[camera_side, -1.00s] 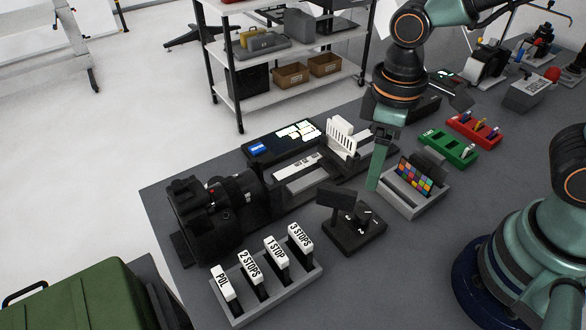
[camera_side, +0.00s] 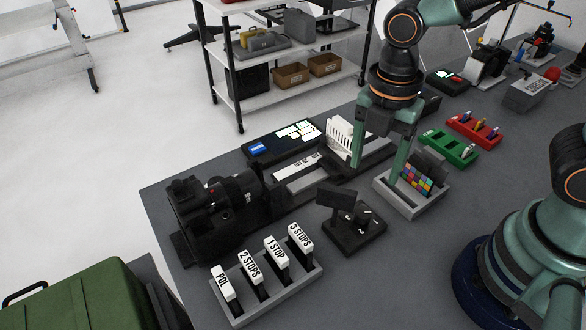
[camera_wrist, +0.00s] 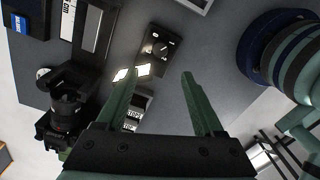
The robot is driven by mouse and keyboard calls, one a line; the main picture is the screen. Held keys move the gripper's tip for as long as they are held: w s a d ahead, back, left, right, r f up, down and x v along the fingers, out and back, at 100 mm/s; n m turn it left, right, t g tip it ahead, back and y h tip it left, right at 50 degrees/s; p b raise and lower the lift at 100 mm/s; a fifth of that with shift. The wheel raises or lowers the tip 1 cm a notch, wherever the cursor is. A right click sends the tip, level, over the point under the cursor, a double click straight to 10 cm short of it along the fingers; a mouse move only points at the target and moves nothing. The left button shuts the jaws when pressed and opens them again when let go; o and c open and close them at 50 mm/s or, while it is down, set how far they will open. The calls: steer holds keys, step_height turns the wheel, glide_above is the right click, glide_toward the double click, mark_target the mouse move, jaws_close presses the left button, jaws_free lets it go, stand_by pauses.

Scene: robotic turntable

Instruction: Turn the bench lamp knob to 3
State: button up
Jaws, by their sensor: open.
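The bench lamp (camera_side: 352,236) is a small black unit with a tilted dark head (camera_side: 334,198) and a round black knob (camera_side: 363,214) on its base. In the wrist view the knob (camera_wrist: 160,47) shows from above on its dark panel, with small white marks too small to read surely. The lamp's lit face (camera_wrist: 143,70) glows partly behind the left finger. My gripper (camera_side: 378,172) is open and empty, above and behind the lamp in the side view, apart from the knob. In the wrist view the knob lies beyond the fingertips of my gripper (camera_wrist: 158,74).
A grey rack of labelled filters (camera_side: 245,312) stands in front of the lamp, and a black camera (camera_side: 205,215) to the left. A colour-chart tray (camera_side: 407,207) is close to the right finger. A white slatted piece (camera_side: 341,135) stands behind. Bare grey bench lies to the lamp's right.

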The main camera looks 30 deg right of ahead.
mark_target(363, 212)
steer(key=shift+n, duration=0.8)
step_height(363, 212, down, 12)
steer(key=shift+s+f, duration=0.1)
jaws_close()
